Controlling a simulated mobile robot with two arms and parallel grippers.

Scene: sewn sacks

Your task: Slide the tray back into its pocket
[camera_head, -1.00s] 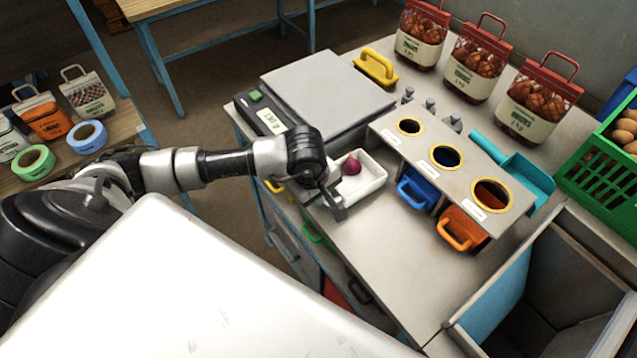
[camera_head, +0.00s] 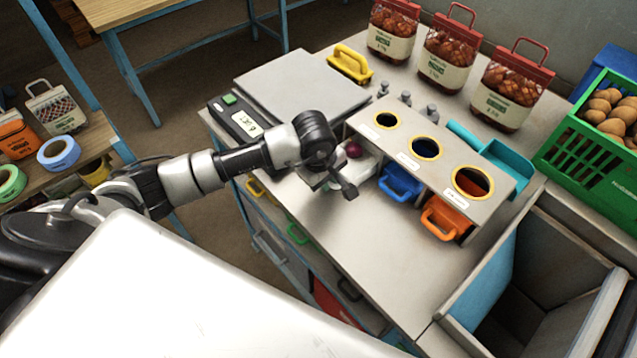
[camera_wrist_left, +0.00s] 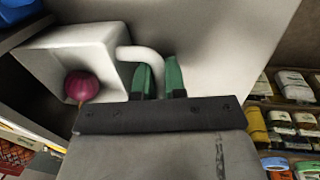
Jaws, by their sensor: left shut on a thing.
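The white tray (camera_head: 364,170) sits on the steel worktop at the left end of the grey stand, with its far part under the stand's top in the leftmost pocket. A purple-red onion (camera_head: 354,150) lies in it; the onion also shows in the left wrist view (camera_wrist_left: 82,86). My left gripper (camera_head: 343,187) is at the tray's near side. In the left wrist view, its green fingertips (camera_wrist_left: 160,78) are shut on the handle of the white tray (camera_wrist_left: 75,50). The arm hides part of the tray in the head view. My right gripper is not in view.
A blue tray (camera_head: 402,184) and an orange tray (camera_head: 446,218) sit in the other pockets of the grey stand (camera_head: 400,122). A scale (camera_head: 300,90) stands behind my left gripper. The worktop (camera_head: 350,235) in front is clear. An open bin (camera_head: 545,270) is at right.

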